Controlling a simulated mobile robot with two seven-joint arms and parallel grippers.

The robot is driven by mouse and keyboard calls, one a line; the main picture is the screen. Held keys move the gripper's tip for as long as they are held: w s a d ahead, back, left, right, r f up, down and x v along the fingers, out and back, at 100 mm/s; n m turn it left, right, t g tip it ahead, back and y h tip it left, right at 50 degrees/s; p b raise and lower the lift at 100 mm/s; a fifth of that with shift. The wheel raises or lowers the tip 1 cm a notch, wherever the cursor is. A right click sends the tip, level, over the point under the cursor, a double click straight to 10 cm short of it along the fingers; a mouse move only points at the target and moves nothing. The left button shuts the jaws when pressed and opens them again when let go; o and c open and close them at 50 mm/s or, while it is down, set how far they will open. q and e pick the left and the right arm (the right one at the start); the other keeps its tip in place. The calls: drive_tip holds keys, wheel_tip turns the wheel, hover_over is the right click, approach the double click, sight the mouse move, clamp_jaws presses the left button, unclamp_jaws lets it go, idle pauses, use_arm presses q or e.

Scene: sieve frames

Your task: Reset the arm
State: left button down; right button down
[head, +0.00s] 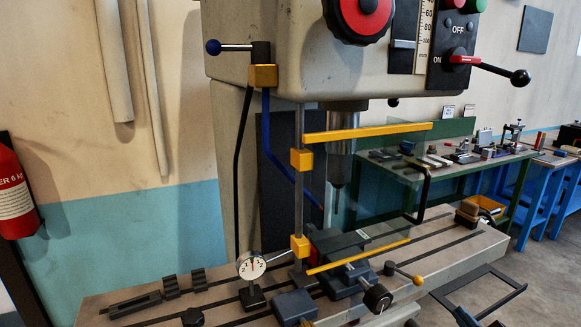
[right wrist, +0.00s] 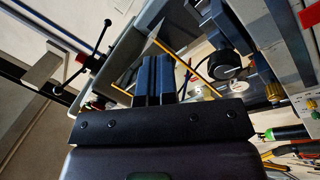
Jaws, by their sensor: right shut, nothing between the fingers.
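My right gripper shows best in the right wrist view, where its two dark blue fingers (right wrist: 154,78) stand side by side, shut, with nothing held. Its dark housing (right wrist: 160,125) fills the lower middle of that view. In the head view I cannot clearly make out the fingers; dark parts at the bottom edge, right of the drill press table, may belong to it. My left gripper is in neither view.
A drill press with a grey slotted table (head: 455,243) fills the head view's middle. On it are a blue vise (head: 342,246) and a dial gauge (head: 251,266). Yellow guard bars (head: 368,131) reach across. A green workbench (head: 500,158) stands behind right; a fire extinguisher (head: 14,195) hangs left.

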drive_tip(key=s+a+f+m+g+h, duration=0.2)
drive_tip(key=s+a+f+m+g, duration=0.1)
drive_tip(key=s+f, duration=0.7)
drive_tip(key=s+a+f+m+g+h, duration=0.3)
drive_tip(key=s+f+m+g, duration=0.2)
drive_tip(key=s+f+m, duration=0.3)
drive_tip(key=s+f, duration=0.3)
drive_tip(key=f, duration=0.2)
drive_tip(key=shift+f+m, duration=0.2)
drive_tip(key=shift+m, duration=0.1)
drive_tip(key=shift+s, duration=0.1)
